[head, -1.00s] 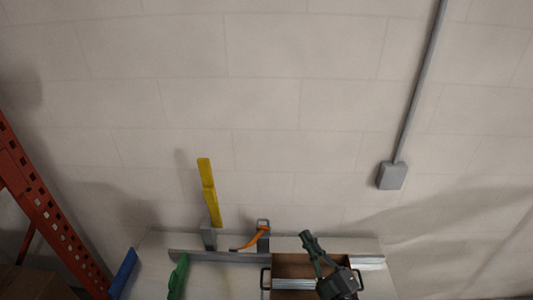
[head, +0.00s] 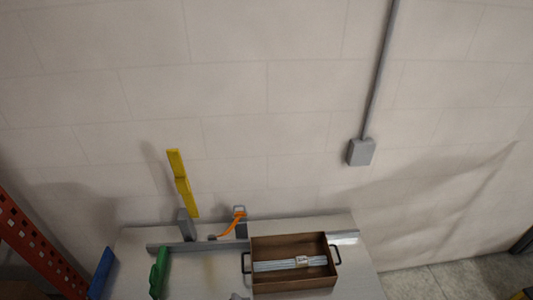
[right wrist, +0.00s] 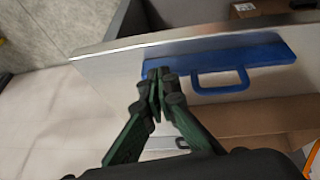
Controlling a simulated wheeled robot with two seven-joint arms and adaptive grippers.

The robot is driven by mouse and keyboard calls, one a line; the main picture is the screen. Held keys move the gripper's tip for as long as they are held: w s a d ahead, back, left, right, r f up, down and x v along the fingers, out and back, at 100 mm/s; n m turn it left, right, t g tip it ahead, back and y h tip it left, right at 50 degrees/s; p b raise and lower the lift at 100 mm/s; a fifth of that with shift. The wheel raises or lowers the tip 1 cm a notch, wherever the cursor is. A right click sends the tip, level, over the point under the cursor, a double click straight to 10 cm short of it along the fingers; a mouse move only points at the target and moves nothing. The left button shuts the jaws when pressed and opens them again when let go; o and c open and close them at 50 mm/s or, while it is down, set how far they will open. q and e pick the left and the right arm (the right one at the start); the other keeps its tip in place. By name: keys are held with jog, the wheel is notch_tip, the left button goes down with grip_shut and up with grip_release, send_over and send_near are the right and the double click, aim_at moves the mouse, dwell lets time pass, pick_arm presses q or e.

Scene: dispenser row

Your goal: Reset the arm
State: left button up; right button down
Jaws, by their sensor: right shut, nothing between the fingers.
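My right gripper (right wrist: 158,88) shows in the right wrist view, its dark green fingers closed together with nothing held. Behind its tips is a blue bar with a loop handle (right wrist: 222,82), at the edge of a pale panel. I cannot tell whether the fingertips touch it. In the head view neither gripper can be made out.
In the head view a brown tray (head: 262,284) with two black handles holds a banded bundle of pale strips (head: 290,264). A yellow lever (head: 182,184), an orange lever (head: 232,224), a green handle (head: 160,270) and a blue piece (head: 101,274) stand left of it.

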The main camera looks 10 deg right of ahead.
jog(key=s+a+f+g+y+b, duration=0.1)
jog(key=s+f, duration=0.2)
jog(key=f, duration=1.4)
jog(key=s+a+f+g+b, duration=0.1)
jog(key=s+f+g+b, duration=0.15)
jog(key=f, duration=1.55)
jog(key=s+f+n+b, duration=0.1)
jog(key=s+f, duration=1.7)
jog(key=s, duration=0.1)
jog(key=shift+a+f, duration=0.15)
jog(key=shift+f, duration=0.1)
jog(key=shift+s, duration=0.1)
